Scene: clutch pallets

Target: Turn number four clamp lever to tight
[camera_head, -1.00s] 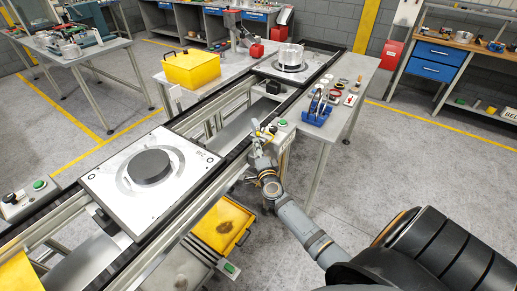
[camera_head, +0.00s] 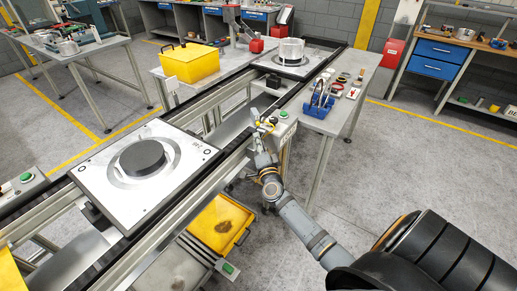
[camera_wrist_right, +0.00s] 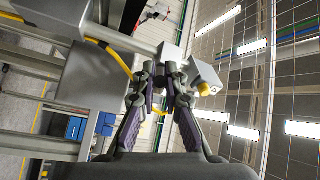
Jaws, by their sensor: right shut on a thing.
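My right gripper (camera_head: 262,131) is at the near side of the conveyor rail, beside a small control box. In the right wrist view, its fingers (camera_wrist_right: 167,80) are closed around a grey piece (camera_wrist_right: 169,52), which I take to be the clamp lever. The fingers hide part of it, and no number is readable on it. In the head view, a small pale part (camera_head: 255,114) stands up just beyond the fingertips. My left gripper is out of view.
A pallet plate (camera_head: 104,178) with a dark round disc (camera_head: 142,158) lies on the conveyor. A control box (camera_head: 285,124) with a green button is right beside my gripper. A yellow bin (camera_head: 190,64) and blue rack (camera_head: 319,104) stand behind.

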